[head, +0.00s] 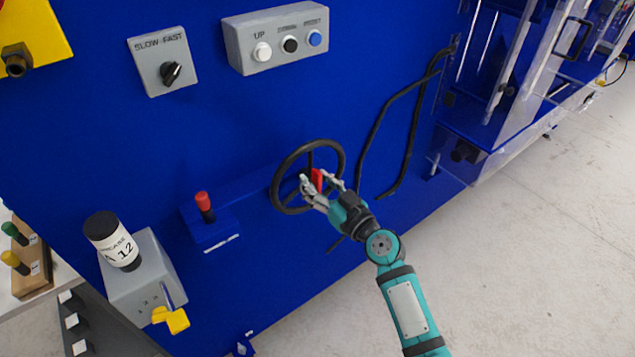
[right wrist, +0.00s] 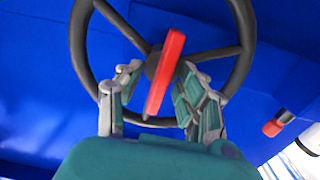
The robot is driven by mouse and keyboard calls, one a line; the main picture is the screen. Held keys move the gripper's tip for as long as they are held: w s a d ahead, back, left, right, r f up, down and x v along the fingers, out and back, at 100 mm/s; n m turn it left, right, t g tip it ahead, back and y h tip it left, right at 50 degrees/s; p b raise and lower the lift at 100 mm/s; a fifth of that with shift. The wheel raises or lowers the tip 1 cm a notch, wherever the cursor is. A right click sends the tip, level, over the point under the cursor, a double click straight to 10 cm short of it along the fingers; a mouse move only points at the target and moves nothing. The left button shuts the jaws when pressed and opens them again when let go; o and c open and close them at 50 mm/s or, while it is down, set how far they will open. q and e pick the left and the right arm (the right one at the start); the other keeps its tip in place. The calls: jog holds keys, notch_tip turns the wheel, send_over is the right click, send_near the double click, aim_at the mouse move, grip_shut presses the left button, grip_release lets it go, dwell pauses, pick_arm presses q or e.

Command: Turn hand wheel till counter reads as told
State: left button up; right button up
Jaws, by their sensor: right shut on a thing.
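The black hand wheel (head: 338,152) is on the front of the blue machine, and its rim and spokes also fill the upper right wrist view (right wrist: 79,45). A red handle (head: 317,179) stands out near the wheel's middle. My right gripper (head: 318,186) is at the wheel with its fingers on both sides of the red handle (right wrist: 166,72), shut on it. The handle looks tilted in the right wrist view. I see no counter digits that I can read. My left gripper is not in view.
Left of the wheel, a red-topped lever (head: 204,203) stands on a blue block with a small white strip. A black-capped container (head: 115,242) is on a grey box (head: 140,290). Above are a SLOW-FAST switch (head: 162,62) and a button box (head: 277,38). Black hoses (head: 392,125) run right of the wheel.

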grip_shut()
jog(key=shift+f+n+b, duration=0.15)
jog(key=shift+n+b, duration=0.95)
jog(key=shift+n, duration=0.2)
jog(key=shift+a+n+b, duration=0.1)
jog(key=shift+n+b, duration=0.25)
jog(key=shift+n, duration=0.45)
jog(key=shift+s+n, duration=0.1)
jog(key=shift+n, duration=0.9)
jog(key=n, duration=0.2)
jog(key=shift+a+n, duration=0.15)
jog(key=shift+n, duration=0.15)
jog(key=n, duration=0.3)
jog(key=shift+s+n, duration=0.1)
jog(key=shift+n, duration=0.2)
jog(key=n, duration=0.3)
jog(key=n+p, duration=0.1)
jog(key=n, duration=0.1)
jog(key=shift+a+f, duration=0.1)
jog(key=shift+f, duration=0.2)
jog(key=shift+n, duration=0.4)
